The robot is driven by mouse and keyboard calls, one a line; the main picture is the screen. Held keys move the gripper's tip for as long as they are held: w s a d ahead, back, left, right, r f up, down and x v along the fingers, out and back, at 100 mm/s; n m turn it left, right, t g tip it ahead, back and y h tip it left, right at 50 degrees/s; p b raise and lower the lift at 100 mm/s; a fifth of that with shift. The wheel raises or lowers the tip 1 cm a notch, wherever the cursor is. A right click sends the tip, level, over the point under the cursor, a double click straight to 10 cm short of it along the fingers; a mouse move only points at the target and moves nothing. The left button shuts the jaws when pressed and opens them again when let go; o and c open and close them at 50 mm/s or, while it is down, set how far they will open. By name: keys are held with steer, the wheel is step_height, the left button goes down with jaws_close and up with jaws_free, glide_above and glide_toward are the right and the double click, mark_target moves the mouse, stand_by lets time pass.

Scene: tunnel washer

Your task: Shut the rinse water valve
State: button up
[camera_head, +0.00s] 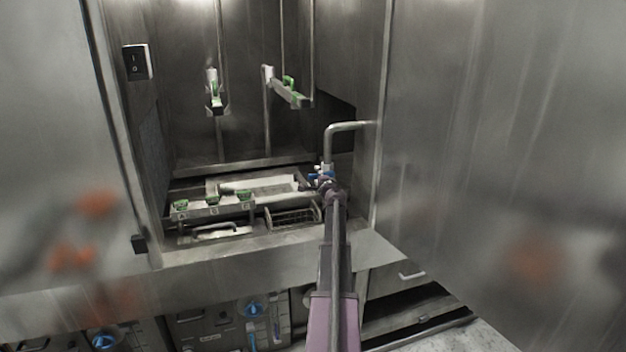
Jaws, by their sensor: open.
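A grey pipe (347,126) comes out of the right inner wall of the washer and bends down. At its lower end is a small blue part (316,176), which looks like the handle of the rinse water valve. My gripper (325,183) is open at the end of my arm, right at this blue part. It hides some of the valve. I cannot tell whether the fingers touch the handle or how far it is turned.
A rail with several green-topped nozzles (213,207) and a wire basket (293,217) lie left of my gripper. Two spray arms (289,92) (214,92) hang above. Steel panels stand on both sides; a black switch (137,62) is on the left. Blue knobs (254,308) sit below.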

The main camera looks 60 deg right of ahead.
steer(key=shift+s, duration=0.1)
steer(key=v, duration=1.2)
stand_by(0.7)
